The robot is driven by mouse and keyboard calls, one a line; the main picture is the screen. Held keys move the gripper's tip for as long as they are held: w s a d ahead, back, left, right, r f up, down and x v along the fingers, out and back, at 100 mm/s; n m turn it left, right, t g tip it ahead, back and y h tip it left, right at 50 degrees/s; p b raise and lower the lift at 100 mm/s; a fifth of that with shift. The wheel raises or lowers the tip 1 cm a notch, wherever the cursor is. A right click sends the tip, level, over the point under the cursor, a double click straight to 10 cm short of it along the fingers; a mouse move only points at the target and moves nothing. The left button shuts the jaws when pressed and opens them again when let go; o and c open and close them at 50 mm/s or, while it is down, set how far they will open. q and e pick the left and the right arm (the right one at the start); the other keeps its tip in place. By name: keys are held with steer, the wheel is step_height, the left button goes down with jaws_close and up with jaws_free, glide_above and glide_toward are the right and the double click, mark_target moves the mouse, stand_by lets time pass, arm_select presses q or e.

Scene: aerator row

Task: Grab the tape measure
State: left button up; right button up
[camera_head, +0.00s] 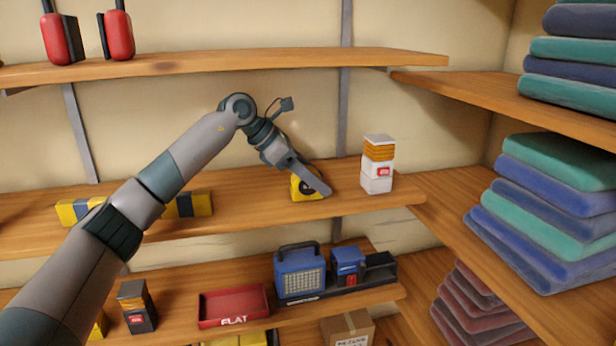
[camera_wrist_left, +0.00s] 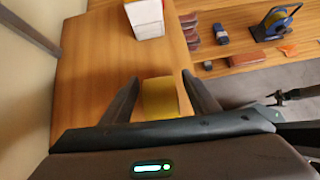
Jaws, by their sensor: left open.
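The tape measure (camera_head: 306,186) is yellow with a dark round centre and sits on the middle wooden shelf. My left gripper (camera_head: 314,180) reaches down to it from the upper left and partly covers it. In the left wrist view the tape measure (camera_wrist_left: 160,98) shows as a yellow block between the two fingers of the left gripper (camera_wrist_left: 161,90). The fingers stand apart, one on each side of it. Whether either finger touches it I cannot tell. My right gripper is not seen in the head view.
A white and orange box stack (camera_head: 377,165) stands right of the tape measure on the same shelf. Yellow and black boxes (camera_head: 195,204) lie to the left. The upper shelf (camera_head: 240,62) overhangs behind my arm. Folded cloths (camera_head: 550,205) fill the right shelves.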

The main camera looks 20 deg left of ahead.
arm_select(q)
steer(key=shift+x, duration=0.8)
steer(key=shift+c, duration=0.6)
steer(key=c, duration=1.3)
steer(key=shift+o, duration=0.4)
steer(key=shift+r, duration=0.15)
